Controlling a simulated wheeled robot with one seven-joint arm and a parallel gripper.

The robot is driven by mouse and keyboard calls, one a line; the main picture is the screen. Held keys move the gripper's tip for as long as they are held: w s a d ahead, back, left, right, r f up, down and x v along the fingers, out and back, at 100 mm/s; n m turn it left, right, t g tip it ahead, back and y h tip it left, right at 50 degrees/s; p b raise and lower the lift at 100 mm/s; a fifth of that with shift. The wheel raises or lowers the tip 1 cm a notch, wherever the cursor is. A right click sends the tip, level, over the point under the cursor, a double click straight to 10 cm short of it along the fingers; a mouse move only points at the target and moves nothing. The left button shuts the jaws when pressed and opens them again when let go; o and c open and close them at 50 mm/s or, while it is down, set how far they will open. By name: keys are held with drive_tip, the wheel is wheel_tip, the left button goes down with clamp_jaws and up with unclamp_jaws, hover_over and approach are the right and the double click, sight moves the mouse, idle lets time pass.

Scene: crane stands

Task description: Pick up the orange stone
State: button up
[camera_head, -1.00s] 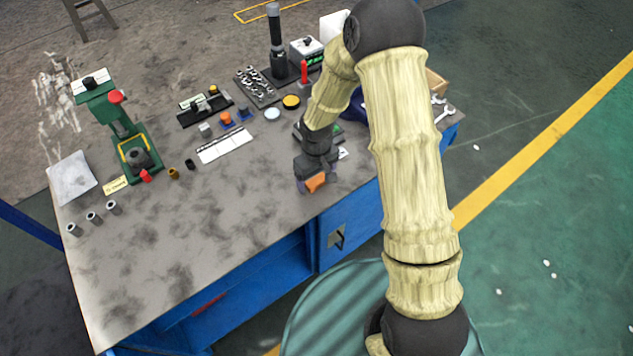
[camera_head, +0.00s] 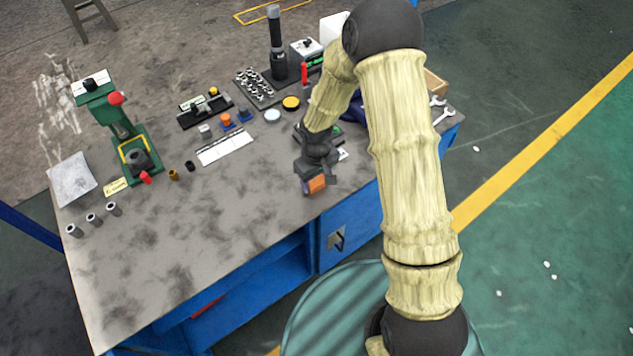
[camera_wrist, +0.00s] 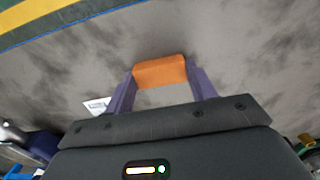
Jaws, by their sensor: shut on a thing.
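The orange stone (camera_wrist: 160,72) is a small orange block held between the two purple fingers of my gripper (camera_wrist: 161,76) in the wrist view. My gripper is shut on it, with one finger against each end. In the head view the stone (camera_head: 316,184) shows at the tip of my gripper (camera_head: 314,180), over the front right part of the grey workbench (camera_head: 230,240). I cannot tell for certain how high it is above the bench top.
A green press (camera_head: 120,130) stands at the left of the bench. A white strip (camera_head: 225,147), blue-based parts and a black holder (camera_head: 258,87) fill the back. The front middle is clear.

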sight(317, 182)
wheel_tip(317, 182, up, 10)
drive_tip(key=shift+p, duration=0.4)
idle(0.4)
drive_tip(key=o, duration=0.4)
drive_tip(key=shift+c, duration=1.3)
drive_tip(key=w+d+f+m, duration=0.1)
drive_tip(key=d+f+m, duration=0.1)
drive_tip(key=d, duration=0.2)
drive_tip(key=w+d+f+m, duration=0.1)
drive_tip(key=d+m, duration=0.1)
drive_tip(key=d, duration=0.3)
drive_tip(key=w+d+f+m, duration=0.2)
drive_tip(key=d, duration=0.2)
drive_tip(key=shift+w+d+f+m, duration=0.1)
drive_tip(key=shift+d+f+m, duration=0.15)
drive_tip(key=shift+f+m, duration=0.15)
drive_tip(key=shift+a, duration=0.2)
